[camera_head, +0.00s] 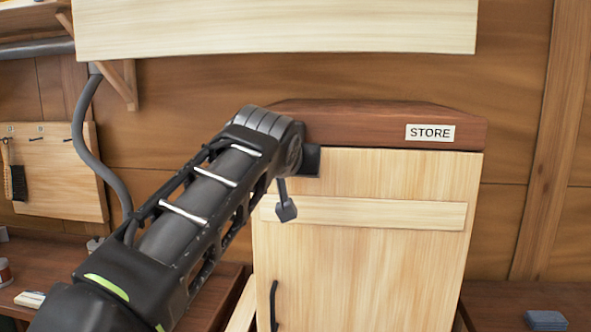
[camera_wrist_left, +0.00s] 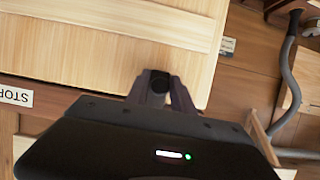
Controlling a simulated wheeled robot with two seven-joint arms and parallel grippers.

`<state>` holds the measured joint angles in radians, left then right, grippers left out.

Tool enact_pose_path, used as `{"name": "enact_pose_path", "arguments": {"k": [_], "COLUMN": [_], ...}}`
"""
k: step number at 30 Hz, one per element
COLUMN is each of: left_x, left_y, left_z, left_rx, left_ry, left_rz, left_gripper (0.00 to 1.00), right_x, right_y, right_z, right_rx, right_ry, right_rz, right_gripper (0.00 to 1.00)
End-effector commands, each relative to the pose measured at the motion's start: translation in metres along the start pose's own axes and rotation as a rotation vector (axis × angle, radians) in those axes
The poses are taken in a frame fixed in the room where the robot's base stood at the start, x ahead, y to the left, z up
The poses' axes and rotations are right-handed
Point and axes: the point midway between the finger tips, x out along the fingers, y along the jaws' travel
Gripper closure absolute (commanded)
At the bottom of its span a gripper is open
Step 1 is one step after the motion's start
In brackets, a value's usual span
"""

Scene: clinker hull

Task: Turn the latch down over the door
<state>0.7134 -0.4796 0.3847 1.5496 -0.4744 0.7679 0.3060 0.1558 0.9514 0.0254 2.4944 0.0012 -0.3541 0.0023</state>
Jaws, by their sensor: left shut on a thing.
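My left gripper (camera_wrist_left: 160,84) is shut on a small dark round part, the latch (camera_wrist_left: 160,79), in the left wrist view. One finger is on each side of it, in front of the upper corner of the pale wooden door (camera_head: 370,265). In the head view my left wrist covers most of the latch. A small dark piece shows below the wrist, in front of the door; I cannot tell whether it is fingertip or latch. The latch's pivot and angle are hidden. The door looks shut under the dark header (camera_head: 350,124). My right gripper is not in view.
The header bears a STORE label (camera_head: 430,133). A pale batten (camera_head: 400,214) crosses the door, and a black handle (camera_head: 273,305) is low on its left. A pale board (camera_head: 280,25) hangs above. A grey pipe (camera_head: 85,140) runs at left. A blue-grey block (camera_head: 545,321) lies at lower right.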

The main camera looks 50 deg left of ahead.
Motion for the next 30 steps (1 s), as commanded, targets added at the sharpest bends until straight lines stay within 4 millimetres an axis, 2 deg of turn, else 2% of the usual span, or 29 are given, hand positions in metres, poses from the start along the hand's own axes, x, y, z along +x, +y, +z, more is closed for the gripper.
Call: {"name": "enact_pose_path", "arguments": {"k": [9,10,15,25,30], "left_x": [0.000,0.000,0.000,-0.002,-0.019], "left_y": [-0.001,-0.001,-0.001,0.000,0.000], "left_z": [0.001,0.001,0.000,0.000,0.001], "left_rx": [0.007,0.007,0.005,0.004,0.004], "left_ry": [-0.002,-0.002,-0.001,0.001,0.003], "left_rz": [-0.003,-0.003,-0.003,-0.002,-0.002], "left_gripper": [1.00,0.71,0.57,0.56,0.56], "right_x": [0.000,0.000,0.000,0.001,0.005], "right_y": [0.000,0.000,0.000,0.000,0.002], "right_z": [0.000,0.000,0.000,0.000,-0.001], "right_rx": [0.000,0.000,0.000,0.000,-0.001], "right_ry": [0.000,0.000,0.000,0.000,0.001], "right_rz": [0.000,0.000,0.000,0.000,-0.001], "right_gripper": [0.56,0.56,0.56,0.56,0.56]}}
